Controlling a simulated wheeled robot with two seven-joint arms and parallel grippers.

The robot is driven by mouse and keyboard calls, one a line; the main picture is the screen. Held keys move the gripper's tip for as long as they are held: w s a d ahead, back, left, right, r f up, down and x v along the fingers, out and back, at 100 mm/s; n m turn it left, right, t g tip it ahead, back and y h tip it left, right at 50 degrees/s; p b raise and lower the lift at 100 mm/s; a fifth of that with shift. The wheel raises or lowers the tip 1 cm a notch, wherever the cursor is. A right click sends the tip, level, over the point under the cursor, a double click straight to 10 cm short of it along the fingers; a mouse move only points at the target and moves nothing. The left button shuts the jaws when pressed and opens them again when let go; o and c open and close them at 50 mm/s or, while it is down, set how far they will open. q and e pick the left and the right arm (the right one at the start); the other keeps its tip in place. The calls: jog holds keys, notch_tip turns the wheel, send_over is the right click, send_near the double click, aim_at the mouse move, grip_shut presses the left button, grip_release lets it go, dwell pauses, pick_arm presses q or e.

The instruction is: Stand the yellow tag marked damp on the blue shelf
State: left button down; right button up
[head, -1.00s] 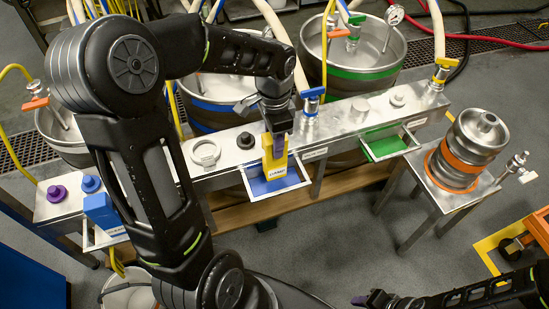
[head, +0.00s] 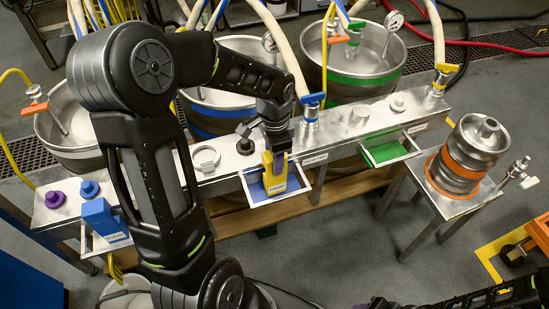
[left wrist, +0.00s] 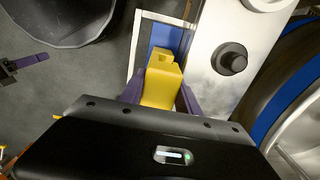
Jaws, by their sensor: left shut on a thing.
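My left gripper (head: 278,160) is shut on the yellow tag (head: 274,183), which is upright with its label facing front. The tag is at the blue shelf (head: 252,186), a white-rimmed tray with a blue floor on the front of the metal bench. Whether the tag's foot touches the shelf floor I cannot tell. In the left wrist view the tag (left wrist: 160,84) sits between the purple fingers, with the blue shelf (left wrist: 167,36) behind it. The label's wording is too small to read. My right gripper (head: 378,304) is cut by the bottom edge, its jaws unclear.
A green shelf (head: 384,153) hangs to the right on the same bench (head: 335,135). A blue tag (head: 103,219) stands on another shelf at left. Knobs and a ring lie on the bench top. A steel canister (head: 466,155) stands on a side table at right.

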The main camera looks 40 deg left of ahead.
pick_arm(q)
jog(key=shift+f, duration=0.15)
jog(key=c, duration=0.9)
grip_release()
jog(key=shift+r, duration=0.3)
notch_tip(320, 180, up, 12)
jog(key=shift+f+p, duration=0.1)
jog(key=shift+p, duration=0.85)
